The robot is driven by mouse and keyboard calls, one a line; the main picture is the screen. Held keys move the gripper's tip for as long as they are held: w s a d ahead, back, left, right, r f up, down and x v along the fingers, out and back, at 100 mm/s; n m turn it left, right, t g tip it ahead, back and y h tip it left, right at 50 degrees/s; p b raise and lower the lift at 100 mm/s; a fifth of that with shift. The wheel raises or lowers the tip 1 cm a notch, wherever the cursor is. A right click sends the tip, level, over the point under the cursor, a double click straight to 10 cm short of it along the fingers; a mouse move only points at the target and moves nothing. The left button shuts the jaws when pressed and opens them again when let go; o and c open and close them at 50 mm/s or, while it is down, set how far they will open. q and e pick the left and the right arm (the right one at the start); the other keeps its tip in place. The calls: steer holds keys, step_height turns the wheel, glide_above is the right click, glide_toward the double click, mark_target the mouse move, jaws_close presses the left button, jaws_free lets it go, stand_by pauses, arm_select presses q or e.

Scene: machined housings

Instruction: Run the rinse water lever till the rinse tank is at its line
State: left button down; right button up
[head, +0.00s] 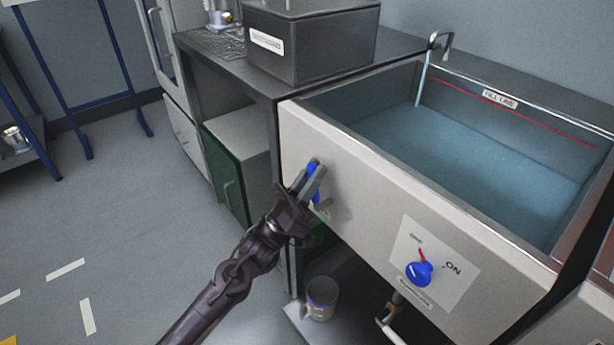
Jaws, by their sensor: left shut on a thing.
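The rinse tank (360,163) is an open basin with a pale front panel, at the right of the head view. Its water surface (465,150) lies below the red line (535,116), which is marked with a "FILL LINE" label (500,99); a strip of bare wall shows between. A thin stream (421,86) runs from the tap (441,43) into the tank. My left gripper (311,182) is shut on a blue lever (315,167) on the left part of the front panel. Any label by this lever is hidden. My right gripper is out of view.
A blue knob (420,273) with OFF and ON marks sits on the same panel to the right. A dark lidded box (312,42) stands on the bench left of the tank. The floor at left is mostly clear.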

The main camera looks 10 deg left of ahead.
arm_select(q)
steer(key=shift+s+d+m+g+h, duration=0.2)
steer(key=shift+m+g+h, duration=0.2)
steer(key=shift+m, duration=0.3)
steer(key=shift+s+d+m+g+h, duration=0.15)
steer(key=shift+m+g+h, duration=0.25)
steer(key=shift+m, duration=0.3)
steer(key=shift+w, duration=0.1)
steer(key=c, duration=1.4)
jaws_free()
steer(key=shift+o, duration=0.2)
steer(key=v, duration=0.7)
steer(key=shift+a+f+b, duration=0.2)
steer(key=shift+f+b, duration=0.1)
steer(key=shift+b, duration=0.15)
